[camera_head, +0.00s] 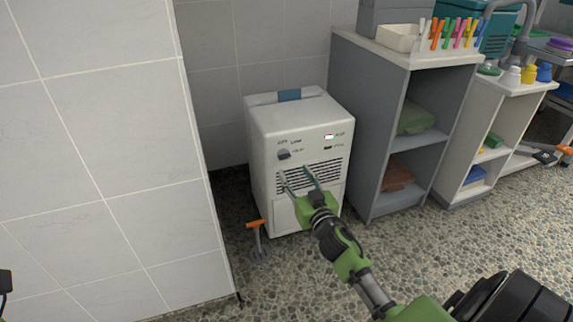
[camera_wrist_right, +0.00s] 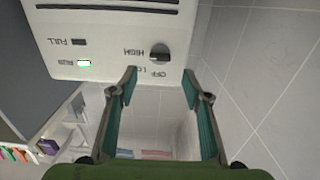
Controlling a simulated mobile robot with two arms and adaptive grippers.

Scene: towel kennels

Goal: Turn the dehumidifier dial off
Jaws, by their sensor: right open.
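The white dehumidifier (camera_head: 264,130) stands on the floor beside a tiled wall. Its dark round dial (camera_head: 284,154) is on the upper left of the front, with OFF, LOW and HIGH printed around it. My right gripper (camera_head: 295,170) is open and empty in front of the grille, its fingertips just below the dial. In the right wrist view, the panel is upside down and the dial (camera_wrist_right: 160,51) lies beyond the gap between the open fingers (camera_wrist_right: 160,74), apart from them. The RUN light (camera_wrist_right: 84,63) is lit. I cannot tell which mark the dial points to.
A grey shelf unit (camera_head: 350,110) stands close to the dehumidifier's right, with a tray (camera_head: 398,38) and colored clips on top. A tiled wall corner (camera_head: 110,150) juts out at left. An orange-handled item (camera_head: 256,225) stands on the floor by the dehumidifier. Speckled floor in front is clear.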

